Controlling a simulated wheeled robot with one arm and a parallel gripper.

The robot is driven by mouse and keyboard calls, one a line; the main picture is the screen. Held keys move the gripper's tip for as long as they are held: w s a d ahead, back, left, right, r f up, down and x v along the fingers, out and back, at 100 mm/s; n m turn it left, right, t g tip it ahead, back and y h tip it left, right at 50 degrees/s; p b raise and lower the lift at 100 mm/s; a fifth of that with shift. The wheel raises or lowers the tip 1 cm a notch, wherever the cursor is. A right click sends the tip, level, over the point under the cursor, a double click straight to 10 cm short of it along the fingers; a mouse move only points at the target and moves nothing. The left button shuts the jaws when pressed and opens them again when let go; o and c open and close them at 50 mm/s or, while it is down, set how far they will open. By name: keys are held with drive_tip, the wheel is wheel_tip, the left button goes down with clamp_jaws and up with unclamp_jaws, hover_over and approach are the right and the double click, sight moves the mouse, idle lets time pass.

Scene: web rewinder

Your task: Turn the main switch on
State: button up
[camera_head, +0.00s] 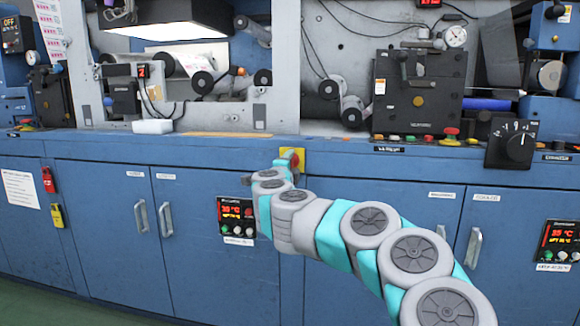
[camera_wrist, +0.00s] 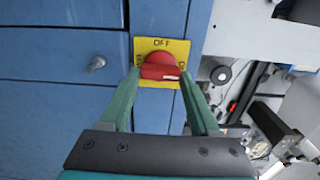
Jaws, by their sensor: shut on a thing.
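The main switch (camera_wrist: 160,66) is a red rotary knob on a yellow plate marked OFF at its top in the wrist view. In the head view its yellow plate (camera_head: 299,157) shows on the blue cabinet front, just below the ledge, partly covered by my arm. My gripper (camera_wrist: 161,74) has its two green fingers on either side of the red knob and is shut on it. A small white mark shows on the knob's lower right. In the head view my gripper (camera_head: 284,163) reaches the plate, and its fingertips are mostly hidden.
A temperature panel (camera_head: 237,218) sits left of my arm, and a similar panel (camera_head: 558,246) is at far right. A black dial box (camera_head: 511,144) and several buttons line the ledge. Cabinet handles (camera_head: 141,217) stick out. A red padlock (camera_head: 48,179) hangs at left.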

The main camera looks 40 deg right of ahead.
drive_tip(key=shift+f, duration=0.1)
drive_tip(key=o, duration=1.4)
drive_tip(key=shift+c, duration=0.2)
drive_tip(key=v, duration=0.8)
drive_tip(key=shift+w, duration=0.1)
